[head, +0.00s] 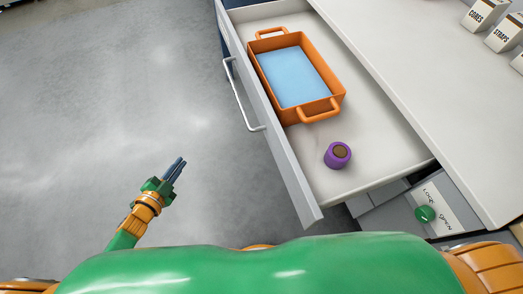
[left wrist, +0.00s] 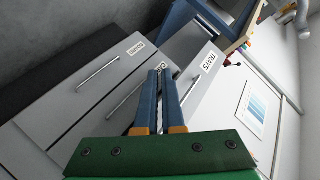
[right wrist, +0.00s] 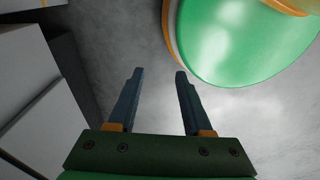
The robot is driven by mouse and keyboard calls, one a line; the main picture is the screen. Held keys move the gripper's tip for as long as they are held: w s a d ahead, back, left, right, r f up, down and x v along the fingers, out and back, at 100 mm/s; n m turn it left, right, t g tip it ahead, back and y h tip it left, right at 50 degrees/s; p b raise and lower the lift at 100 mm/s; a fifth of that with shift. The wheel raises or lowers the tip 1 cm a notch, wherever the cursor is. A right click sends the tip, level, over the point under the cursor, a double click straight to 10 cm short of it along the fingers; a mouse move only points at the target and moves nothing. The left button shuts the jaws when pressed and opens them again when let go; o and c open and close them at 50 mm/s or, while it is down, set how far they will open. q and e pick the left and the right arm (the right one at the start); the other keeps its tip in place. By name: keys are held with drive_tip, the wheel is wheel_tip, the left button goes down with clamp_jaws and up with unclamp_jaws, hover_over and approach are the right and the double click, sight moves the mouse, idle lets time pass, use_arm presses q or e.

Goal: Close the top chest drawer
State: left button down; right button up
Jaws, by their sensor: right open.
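The top chest drawer (head: 275,125) stands pulled out in the head view, with a pale front and a long metal bar handle (head: 240,97) on its outer face. An orange two-handled tray (head: 331,88) with a light blue bottom and a small purple round item (head: 337,155) lie inside it. My left gripper (head: 181,162) is over the floor, left of the drawer front and apart from it. Its fingers (left wrist: 160,72) are together and hold nothing visible. My right gripper (right wrist: 159,72) is open and empty above the floor; it is out of the head view.
The pale worktop (head: 420,80) to the right carries labelled boxes (head: 502,34). A labelled lower surface with a green knob (head: 425,214) shows below the worktop. Labelled drawer fronts (left wrist: 85,85) show in the left wrist view. The grey floor (head: 100,90) left of the drawer is clear.

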use_arm(q)
drive_tip(key=w+d+r+m+h+b, duration=0.1)
drive_tip(key=d+r+m+h+b, duration=0.3)
drive_tip(key=d+m+h, duration=0.4)
drive_tip(key=m+g+h+b, duration=0.2)
drive_tip(key=m+g+h, duration=0.3)
drive_tip(key=m+g, duration=0.55)
approach(277, 151)
drive_tip(key=shift+m+t, duration=0.55)
drive_tip(key=shift+t, duration=0.4)
drive_tip(key=x, duration=0.2)
drive_tip(key=p+x, duration=0.1)
drive_tip(key=x, duration=0.2)
drive_tip(key=shift+s+d+f+p, duration=0.3)
drive_tip(key=shift+s+d+p, duration=0.05)
drive_tip(key=shift+d+p, duration=0.05)
drive_tip(key=shift+w+d, duration=0.15)
drive_tip(key=shift+d, duration=0.4)
use_arm(e)
wheel_tip(277, 151, down, 9)
drive_tip(key=shift+a, duration=0.15)
drive_tip(key=shift+s+d+f, duration=0.1)
drive_tip(key=shift+d, duration=0.1)
